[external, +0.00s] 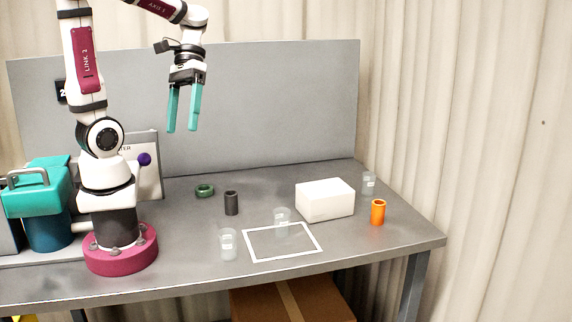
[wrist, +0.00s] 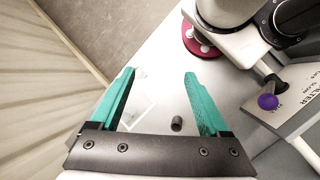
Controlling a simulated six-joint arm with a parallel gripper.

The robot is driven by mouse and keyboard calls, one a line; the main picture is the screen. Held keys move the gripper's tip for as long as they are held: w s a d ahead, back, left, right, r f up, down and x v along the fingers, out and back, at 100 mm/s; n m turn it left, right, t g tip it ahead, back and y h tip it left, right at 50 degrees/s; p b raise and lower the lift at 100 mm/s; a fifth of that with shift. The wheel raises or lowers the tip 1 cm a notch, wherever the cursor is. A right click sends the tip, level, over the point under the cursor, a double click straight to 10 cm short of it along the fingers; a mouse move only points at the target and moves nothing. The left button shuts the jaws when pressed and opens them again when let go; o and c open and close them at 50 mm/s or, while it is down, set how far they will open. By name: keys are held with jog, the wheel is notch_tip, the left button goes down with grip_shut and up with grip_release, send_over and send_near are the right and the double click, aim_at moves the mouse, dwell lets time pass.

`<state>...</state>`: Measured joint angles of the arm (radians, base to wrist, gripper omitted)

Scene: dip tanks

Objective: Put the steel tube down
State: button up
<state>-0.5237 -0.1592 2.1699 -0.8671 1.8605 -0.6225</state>
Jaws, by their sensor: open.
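A dark grey tube (external: 231,203), the one that best matches the steel tube, stands upright on the grey table behind the white square outline. It also shows in the wrist view (wrist: 177,124), between the finger lines and apart from both fingers. My gripper (external: 181,130) is open and empty, high above the table with its teal fingers pointing down. In the wrist view, the gripper (wrist: 159,73) has its fingers wide apart with nothing between them.
A white square outline (external: 262,259) marks the table front. Clear cups stand near it (external: 228,245) (external: 282,217) and at the back right (external: 369,182). A white box (external: 325,200), an orange tube (external: 378,213) and a green ring (external: 204,191) are also on the table. A grey panel (external: 280,110) rises behind.

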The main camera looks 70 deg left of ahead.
jog(key=w+a+n+t+h, duration=0.3)
jog(key=a+n+t, duration=0.2)
jog(key=a+n, duration=0.35)
jog(key=w+a+n+t+h, duration=0.3)
jog(key=w+a+n+t, duration=0.1)
jog(key=a+n, duration=0.4)
jog(key=n, duration=0.1)
send_near(231, 206)
jog(key=shift+w+d+f+t, duration=0.35)
jog(key=shift+w+f+t, duration=0.1)
jog(key=shift+f, duration=0.2)
jog(key=x, duration=0.7)
jog(key=shift+a+f, duration=0.25)
jog(key=shift+f, duration=0.1)
jog(key=shift+w+d+f, duration=0.15)
jog(key=shift+w+d, duration=0.05)
jog(key=shift+d, duration=0.1)
grip_shut()
